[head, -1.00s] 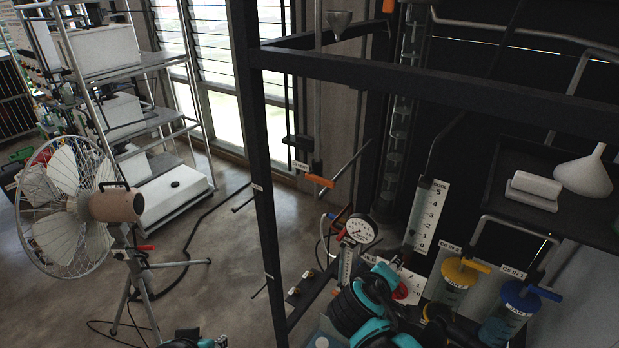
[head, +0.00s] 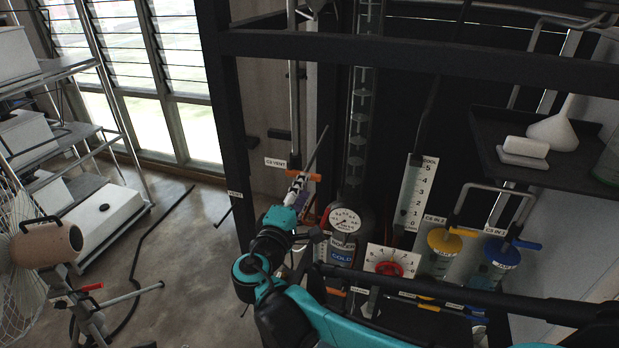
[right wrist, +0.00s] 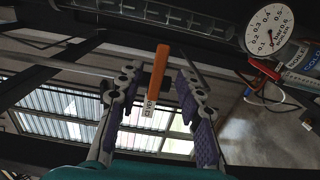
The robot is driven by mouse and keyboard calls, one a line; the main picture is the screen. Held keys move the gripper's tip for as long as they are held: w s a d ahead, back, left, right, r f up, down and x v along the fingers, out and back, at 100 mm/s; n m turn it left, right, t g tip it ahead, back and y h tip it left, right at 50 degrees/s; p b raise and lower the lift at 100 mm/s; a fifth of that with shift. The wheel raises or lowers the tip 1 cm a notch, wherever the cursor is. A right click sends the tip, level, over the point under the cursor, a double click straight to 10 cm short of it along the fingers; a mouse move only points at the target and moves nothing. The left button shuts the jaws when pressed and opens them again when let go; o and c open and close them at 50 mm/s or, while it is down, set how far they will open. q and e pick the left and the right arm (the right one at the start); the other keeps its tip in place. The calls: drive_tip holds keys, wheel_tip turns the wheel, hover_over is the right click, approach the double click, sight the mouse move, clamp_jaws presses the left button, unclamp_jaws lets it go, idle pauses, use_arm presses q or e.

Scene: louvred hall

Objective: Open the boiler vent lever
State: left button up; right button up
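The orange vent lever (head: 312,177) sits on a thin vertical pipe beside a white label (head: 275,162) that reads VENT. It also shows as an orange bar (right wrist: 158,72) in the right wrist view, with a small white tag at its lower end. My right gripper (head: 298,184) reaches up to the lever from below, partly covering it. In the right wrist view its two purple-padded fingers (right wrist: 160,92) are apart, with the orange bar between them in the picture. I see no clear contact. My left gripper is not in view.
A round pressure gauge (head: 345,220) is close right of my gripper. A red dial (head: 388,269) and the yellow (head: 445,241) and blue (head: 503,252) lidded vessels stand further right. A dark frame post (head: 222,110) rises left of the lever. A fan (head: 45,240) stands at the left.

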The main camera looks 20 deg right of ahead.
drive_tip(key=x, duration=0.4)
drive_tip(key=shift+w+d, duration=0.1)
drive_tip(key=shift+w, duration=0.05)
drive_tip(key=shift+w+d, duration=0.4)
drive_tip(key=shift+w, duration=0.2)
clamp_jaws()
